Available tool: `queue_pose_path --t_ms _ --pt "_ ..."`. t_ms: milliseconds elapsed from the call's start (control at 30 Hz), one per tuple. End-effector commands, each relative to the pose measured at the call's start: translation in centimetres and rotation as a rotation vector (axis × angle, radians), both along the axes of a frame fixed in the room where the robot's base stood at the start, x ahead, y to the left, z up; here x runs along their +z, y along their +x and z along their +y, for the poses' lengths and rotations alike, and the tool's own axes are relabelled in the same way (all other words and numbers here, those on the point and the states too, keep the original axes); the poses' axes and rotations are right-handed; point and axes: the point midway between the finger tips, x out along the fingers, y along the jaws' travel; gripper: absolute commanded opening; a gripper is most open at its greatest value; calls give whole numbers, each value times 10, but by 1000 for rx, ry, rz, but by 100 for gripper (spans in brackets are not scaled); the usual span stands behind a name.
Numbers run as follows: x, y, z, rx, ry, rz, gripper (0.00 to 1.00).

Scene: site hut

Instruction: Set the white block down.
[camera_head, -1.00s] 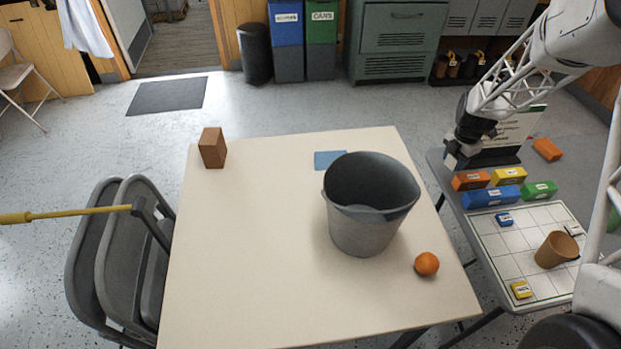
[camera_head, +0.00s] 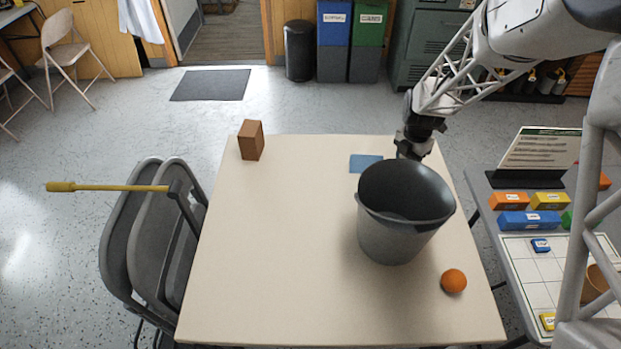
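My gripper (camera_head: 409,153) is over the far right part of the cream table (camera_head: 270,270), just behind the grey bucket (camera_head: 395,235). Its fingers point down and are dark and small in the view. The bucket's rim comes close to the fingertips in the picture, and I cannot tell whether they are open or shut. I cannot make out a white block anywhere; one between the fingers or behind the bucket would be hidden. A flat blue patch (camera_head: 365,163) lies on the table just left of my gripper.
A brown block (camera_head: 251,141) stands at the table's far left, and an orange (camera_head: 453,281) lies right of the bucket. The table's left and middle are clear. A side table at right holds coloured blocks (camera_head: 528,221), a sign (camera_head: 540,153) and a white grid (camera_head: 525,265).

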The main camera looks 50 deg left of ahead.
Motion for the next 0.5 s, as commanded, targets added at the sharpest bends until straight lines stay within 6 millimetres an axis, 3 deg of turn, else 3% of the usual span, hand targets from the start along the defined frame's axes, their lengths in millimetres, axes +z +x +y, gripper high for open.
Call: queue_pose_path --t_ms 200,500 --pt "7 -41 42 76 0 0 17" --pt "6 -107 82 145 0 0 17"
